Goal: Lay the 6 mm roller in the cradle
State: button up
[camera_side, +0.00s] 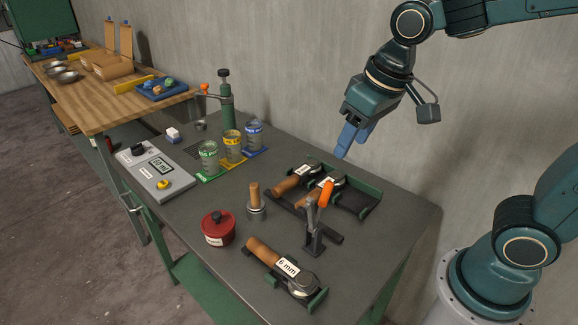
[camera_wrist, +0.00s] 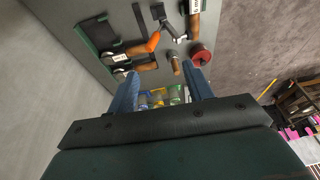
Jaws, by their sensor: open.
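The roller labelled 6 mm (camera_side: 286,267), with a wooden handle and metal head, lies in a low green-ended holder (camera_side: 318,302) at the table's front. It also shows at the top of the wrist view (camera_wrist: 194,10). A dark rack with green ends (camera_side: 374,204) at the back right holds two other wooden-handled rollers (camera_side: 292,180); its right part looks bare. I cannot tell which holder is the cradle. My gripper (camera_side: 341,153) is open and empty, above and behind the rack, well away from the 6 mm roller. Its blue fingers stand apart in the wrist view (camera_wrist: 161,74).
A clamp with an orange lever (camera_side: 326,195) stands between rack and front holder. A red lidded pot (camera_side: 218,228), a wooden-handled weight (camera_side: 256,204), several jars (camera_side: 232,146), a green post (camera_side: 226,105) and a scale (camera_side: 155,171) stand leftward. The wall is close behind.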

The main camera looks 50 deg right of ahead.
jog(key=s+d+r+t, duration=0.1)
jog(key=s+d, duration=0.3)
jog(key=s, duration=0.7)
jog(key=shift+d+r+t+h, duration=0.3)
jog(key=shift+r+t, duration=0.1)
jog(key=shift+t, duration=0.2)
jog(key=shift+w, duration=0.1)
jog(key=shift+c, duration=0.4)
